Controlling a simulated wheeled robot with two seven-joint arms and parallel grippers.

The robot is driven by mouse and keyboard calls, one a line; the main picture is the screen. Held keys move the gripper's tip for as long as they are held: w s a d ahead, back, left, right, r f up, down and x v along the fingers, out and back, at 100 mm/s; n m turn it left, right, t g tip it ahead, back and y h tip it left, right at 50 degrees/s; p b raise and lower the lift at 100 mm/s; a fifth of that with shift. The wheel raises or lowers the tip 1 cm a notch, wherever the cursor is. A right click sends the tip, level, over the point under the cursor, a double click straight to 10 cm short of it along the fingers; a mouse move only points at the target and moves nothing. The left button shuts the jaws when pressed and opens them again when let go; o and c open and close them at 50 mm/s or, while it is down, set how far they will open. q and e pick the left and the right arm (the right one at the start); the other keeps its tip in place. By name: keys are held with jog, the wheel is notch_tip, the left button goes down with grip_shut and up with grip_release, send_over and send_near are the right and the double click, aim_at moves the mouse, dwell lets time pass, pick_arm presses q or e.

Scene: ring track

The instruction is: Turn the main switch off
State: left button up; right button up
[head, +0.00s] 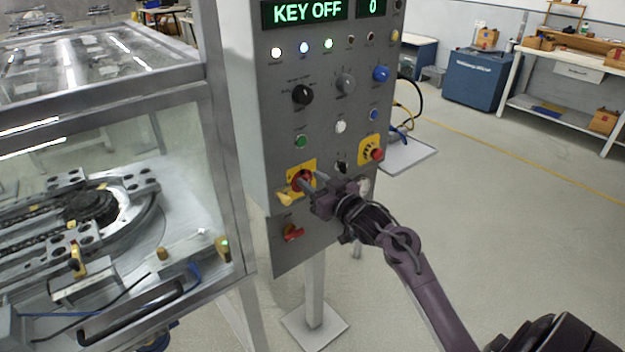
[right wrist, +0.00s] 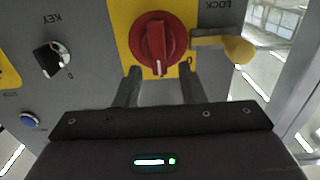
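The main switch is a red rotary knob (head: 303,176) on a yellow plate, low on the grey control panel. In the right wrist view the knob (right wrist: 150,38) has a raised grip bar with a white line, standing nearly upright in the picture. My right gripper (head: 309,185) is right in front of it and hides part of it in the head view. In the wrist view its fingers (right wrist: 160,76) are apart with nothing between them, their tips just below the knob; contact cannot be told. My left gripper is out of view.
A yellow-handled lock lever (right wrist: 237,49) sits beside the knob. A black key switch (right wrist: 50,60) is on its other side. The panel display (head: 308,11) reads KEY OFF and 0. A glass-walled ring track machine (head: 225,180) stands at left.

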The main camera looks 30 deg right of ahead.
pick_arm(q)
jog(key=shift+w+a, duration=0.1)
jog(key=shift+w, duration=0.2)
pick_arm(e)
jog(key=shift+w, duration=0.1)
grip_shut()
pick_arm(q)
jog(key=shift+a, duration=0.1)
